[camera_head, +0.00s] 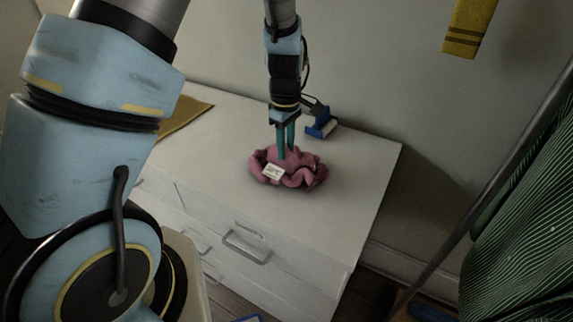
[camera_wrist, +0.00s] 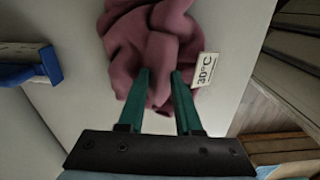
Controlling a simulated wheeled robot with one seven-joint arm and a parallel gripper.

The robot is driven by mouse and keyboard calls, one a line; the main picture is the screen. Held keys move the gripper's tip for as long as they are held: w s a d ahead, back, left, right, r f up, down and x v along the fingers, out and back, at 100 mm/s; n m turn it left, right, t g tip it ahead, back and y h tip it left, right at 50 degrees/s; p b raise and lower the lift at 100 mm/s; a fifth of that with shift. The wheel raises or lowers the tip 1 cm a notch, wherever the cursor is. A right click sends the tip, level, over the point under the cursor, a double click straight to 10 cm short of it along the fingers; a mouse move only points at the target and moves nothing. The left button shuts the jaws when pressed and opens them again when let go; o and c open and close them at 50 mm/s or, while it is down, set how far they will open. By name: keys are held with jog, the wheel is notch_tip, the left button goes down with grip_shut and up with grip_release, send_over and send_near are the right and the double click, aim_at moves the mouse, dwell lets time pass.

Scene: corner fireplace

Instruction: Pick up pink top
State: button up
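The pink top (camera_head: 305,177) lies crumpled in a heap on the white dresser (camera_head: 220,150), with a white label facing the front. My gripper (camera_head: 286,153) points down into the heap from above, its green fingers reaching the cloth. In the wrist view, the pink top (camera_wrist: 150,40) fills the upper middle, with a "30°C" label on its right. There the fingers of my gripper (camera_wrist: 160,80) stand apart, with a fold of pink cloth between their tips. I cannot tell whether they press on the fold.
A blue object (camera_head: 322,124) lies behind the top on the dresser; it also shows at left in the wrist view (camera_wrist: 30,70). A mustard cloth (camera_head: 185,118) lies at the dresser's left. Green striped fabric (camera_head: 525,230) hangs at right. The dresser's front right is clear.

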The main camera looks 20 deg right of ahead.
grip_shut()
dwell(0.9)
